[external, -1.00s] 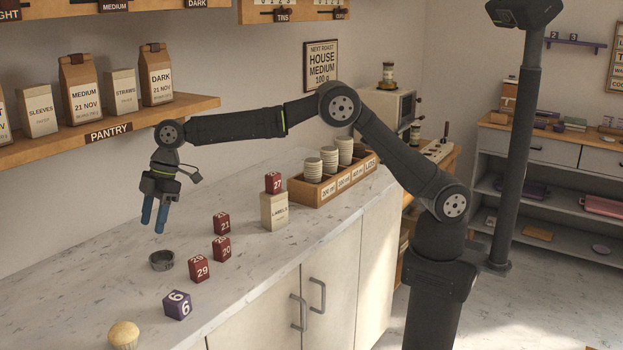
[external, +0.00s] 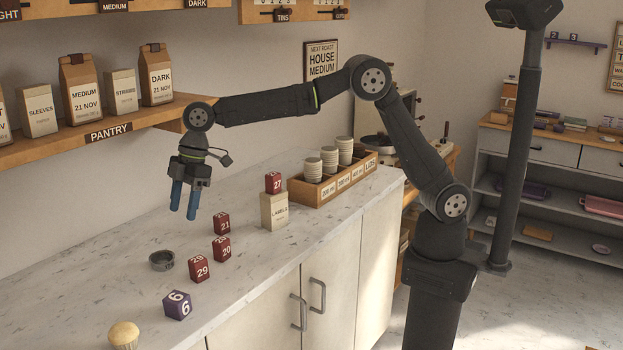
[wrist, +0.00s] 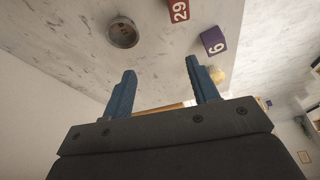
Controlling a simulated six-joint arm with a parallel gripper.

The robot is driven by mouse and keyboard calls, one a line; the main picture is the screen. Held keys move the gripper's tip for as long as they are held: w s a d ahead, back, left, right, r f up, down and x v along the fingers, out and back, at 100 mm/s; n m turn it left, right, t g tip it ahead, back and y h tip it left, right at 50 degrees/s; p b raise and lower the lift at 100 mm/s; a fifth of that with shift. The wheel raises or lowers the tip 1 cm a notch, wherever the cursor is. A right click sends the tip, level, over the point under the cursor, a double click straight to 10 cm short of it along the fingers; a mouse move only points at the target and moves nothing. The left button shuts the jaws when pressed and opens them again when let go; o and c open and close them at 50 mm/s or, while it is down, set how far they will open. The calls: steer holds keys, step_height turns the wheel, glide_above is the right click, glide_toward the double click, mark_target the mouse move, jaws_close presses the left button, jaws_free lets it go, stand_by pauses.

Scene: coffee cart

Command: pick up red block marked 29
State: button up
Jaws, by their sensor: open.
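The red block marked 29 (external: 199,268) sits on the marble counter, in front of the red block marked 20 (external: 221,248) and behind the purple block marked 6 (external: 177,304). In the wrist view the red block marked 29 (wrist: 179,10) is at the top edge, partly cut off, and nothing is between the fingers. My gripper (external: 183,213) is open and empty, with blue fingers pointing down above the counter. It hangs in the air, up and to the left of the red block marked 29 in the external view.
A grey ring-shaped cup (external: 161,261) stands left of the block. The red block marked 21 (external: 222,223) is behind. A red block marked 27 (external: 273,182) sits on the LABELS box (external: 274,211). A muffin (external: 123,335) is at the front. A pantry shelf (external: 150,122) overhangs the counter's back.

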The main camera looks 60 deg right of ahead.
mark_target(198, 259)
steer(key=s+d+r, duration=0.1)
steer(key=s+d, duration=0.2)
steer(key=s, duration=0.2)
steer(key=x, duration=1.6)
steer(key=shift+w+d+f, duration=0.15)
steer(key=shift+w+f, duration=0.1)
steer(key=shift+f, duration=0.25)
steer(key=c, duration=1.1)
